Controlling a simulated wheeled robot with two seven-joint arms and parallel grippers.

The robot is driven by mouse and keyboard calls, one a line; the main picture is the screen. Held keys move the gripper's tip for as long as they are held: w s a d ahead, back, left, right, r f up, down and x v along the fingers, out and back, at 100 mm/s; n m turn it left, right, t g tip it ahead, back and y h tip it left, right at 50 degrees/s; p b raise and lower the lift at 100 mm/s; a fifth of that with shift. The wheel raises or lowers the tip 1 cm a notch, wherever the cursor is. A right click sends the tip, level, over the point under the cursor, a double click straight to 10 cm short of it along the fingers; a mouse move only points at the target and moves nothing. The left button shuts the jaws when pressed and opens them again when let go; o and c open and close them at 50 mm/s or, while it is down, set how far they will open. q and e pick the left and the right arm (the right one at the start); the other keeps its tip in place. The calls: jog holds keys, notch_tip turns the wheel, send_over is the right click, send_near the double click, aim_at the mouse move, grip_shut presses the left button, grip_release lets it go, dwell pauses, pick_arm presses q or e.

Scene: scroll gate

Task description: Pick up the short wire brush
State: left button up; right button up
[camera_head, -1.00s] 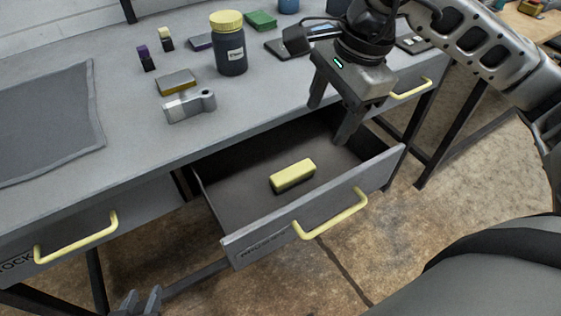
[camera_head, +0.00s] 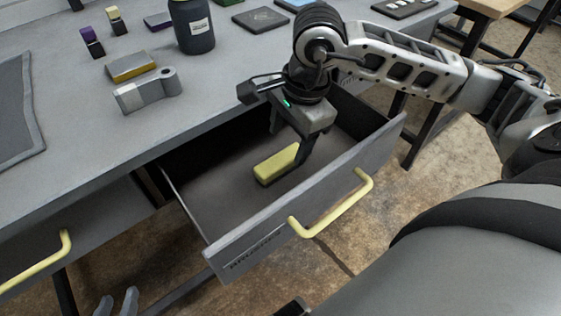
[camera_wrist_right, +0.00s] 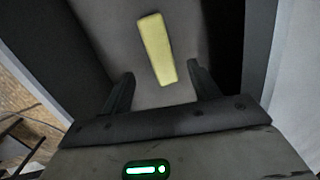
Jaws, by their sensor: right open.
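The short wire brush shows as a yellow block (camera_head: 279,163) with a dark underside, lying on the floor of the open grey drawer (camera_head: 215,205). My right gripper (camera_head: 287,157) is open and reaches down into the drawer at the brush's right end. In the right wrist view the yellow block (camera_wrist_right: 156,48) lies lengthwise ahead of the gap between the open fingers (camera_wrist_right: 160,85), with nothing held. Whether the fingers touch it I cannot tell. My left gripper (camera_head: 118,303) shows only in part at the bottom left edge, with its two fingers apart and nothing between them.
The drawer front has a yellow handle (camera_head: 332,205). On the grey bench above stand a dark jar (camera_head: 194,28), a grey metal clamp-like part (camera_head: 147,90) and a yellow-grey block (camera_head: 132,67). A closed drawer with a yellow handle (camera_head: 38,263) is at the left.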

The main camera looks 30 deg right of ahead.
aim_at(282, 159)
jog(key=shift+w+a+f, duration=0.15)
jog(key=shift+f, duration=0.85)
jog(key=shift+w+a+f, duration=0.1)
jog(key=shift+a+f, duration=0.05)
jog(key=shift+f, duration=0.85)
jog(key=shift+w+a+f, duration=0.15)
jog(key=shift+f, duration=0.85)
jog(key=c, duration=1.2)
